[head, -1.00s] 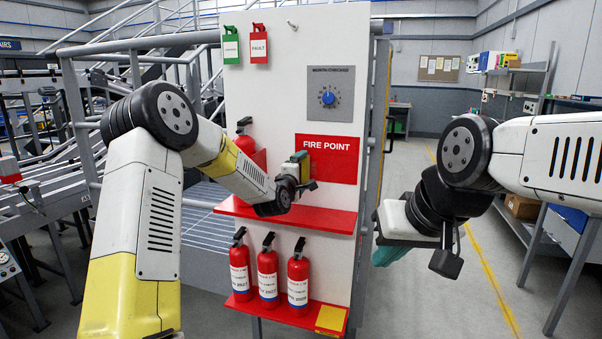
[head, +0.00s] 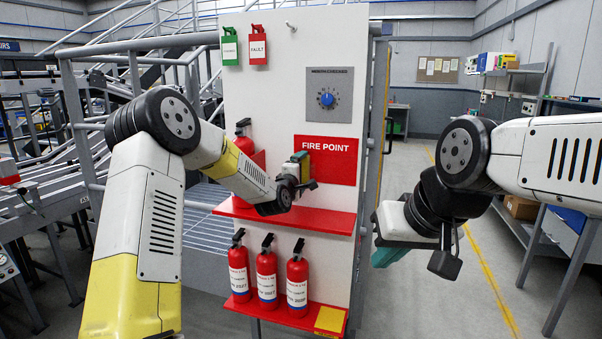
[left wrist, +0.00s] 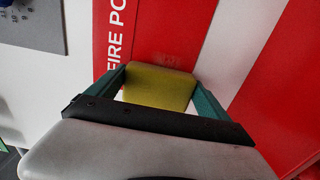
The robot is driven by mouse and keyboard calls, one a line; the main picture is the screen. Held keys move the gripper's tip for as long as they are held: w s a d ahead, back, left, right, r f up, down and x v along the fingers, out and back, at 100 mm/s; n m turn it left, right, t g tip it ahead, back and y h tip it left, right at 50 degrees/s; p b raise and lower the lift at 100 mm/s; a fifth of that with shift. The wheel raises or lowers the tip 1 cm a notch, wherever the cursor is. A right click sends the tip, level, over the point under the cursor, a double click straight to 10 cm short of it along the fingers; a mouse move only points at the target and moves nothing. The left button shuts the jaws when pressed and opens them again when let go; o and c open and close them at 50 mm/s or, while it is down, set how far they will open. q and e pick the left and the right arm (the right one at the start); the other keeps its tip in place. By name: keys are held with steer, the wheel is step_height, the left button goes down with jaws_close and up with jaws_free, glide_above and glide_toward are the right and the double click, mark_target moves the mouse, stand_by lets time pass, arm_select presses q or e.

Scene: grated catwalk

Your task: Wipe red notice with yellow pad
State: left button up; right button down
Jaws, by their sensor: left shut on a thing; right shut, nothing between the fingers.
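The red notice (head: 333,160), lettered FIRE POINT, is on the white board above the upper red shelf. In the left wrist view the notice (left wrist: 115,45) carries a faint dark smudge just beyond the pad. My left gripper (head: 303,170) is at the notice's left part, covering some of it. It is shut on the yellow pad (left wrist: 160,87), which sits between its teal fingers, facing the notice; I cannot tell whether it touches. My right gripper (head: 388,256) is shut and empty, right of the board.
The upper red shelf (head: 325,220) juts out below my left gripper. Red extinguishers (head: 267,277) stand on the lower red shelf, with a yellow square (head: 330,319) at its right end. A dial with a blue knob (head: 327,99) and hanging tags (head: 258,46) are above.

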mark_target(317, 168)
arm_select(q)
steer(key=shift+w+d, duration=0.15)
steer(key=shift+w, duration=0.2)
steer(key=shift+s+d, duration=0.25)
steer(key=shift+d, duration=0.35)
steer(key=shift+s+d, duration=0.2)
steer(key=shift+d, duration=0.45)
steer(key=shift+s+d, duration=0.25)
steer(key=shift+d, duration=0.35)
steer(key=shift+w, duration=0.1)
steer(key=shift+w+a, duration=0.3)
steer(key=shift+a, duration=0.4)
steer(key=shift+w+a, duration=0.25)
steer(key=shift+a, duration=0.4)
steer(key=shift+w+a+r, duration=0.1)
steer(key=shift+w+a, duration=0.15)
steer(key=shift+a, duration=0.45)
steer(key=shift+c, duration=0.7)
steer(key=shift+d+v, duration=0.2)
steer(key=shift+v, duration=2.75)
